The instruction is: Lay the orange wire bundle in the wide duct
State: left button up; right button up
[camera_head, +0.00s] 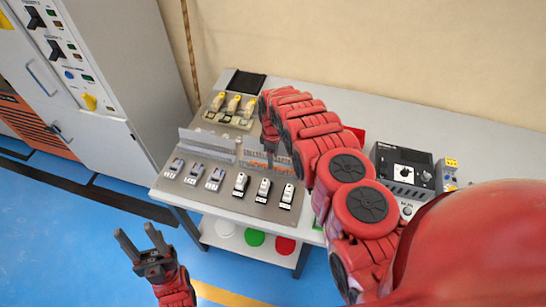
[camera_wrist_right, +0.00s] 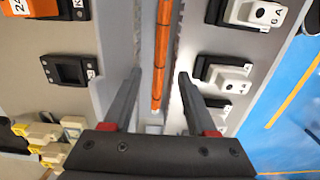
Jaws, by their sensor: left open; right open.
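The orange wire bundle (camera_wrist_right: 161,58) runs lengthwise along a grey slotted duct (camera_wrist_right: 177,45) in the right wrist view, near its right-hand slotted wall. In the head view its orange (camera_head: 287,169) shows partly beside the slotted duct wall (camera_head: 254,158). My right gripper (camera_wrist_right: 159,74) is open, one finger on each side of the bundle, with gaps between fingers and bundle. In the head view the right gripper (camera_head: 270,148) points down over the panel, partly hidden by my arm. My left gripper (camera_head: 136,234) is open and empty, in front of the table over the floor.
The grey panel carries several pale switches (camera_head: 264,190), blue-grey devices (camera_head: 195,174) and yellow-topped blocks (camera_head: 233,105). A black-fronted instrument (camera_head: 403,170) stands on the table at right. A cabinet (camera_head: 75,100) stands at left. Blue floor (camera_head: 60,235) is free in front.

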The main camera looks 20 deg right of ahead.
jog(key=shift+r, duration=0.1)
jog(key=shift+w+r+b, duration=0.1)
jog(key=shift+r+b, duration=0.2)
jog(key=shift+r, duration=0.2)
notch_tip(320, 180, up, 16)
jog(key=p, duration=0.5)
jog(key=shift+p, duration=0.3)
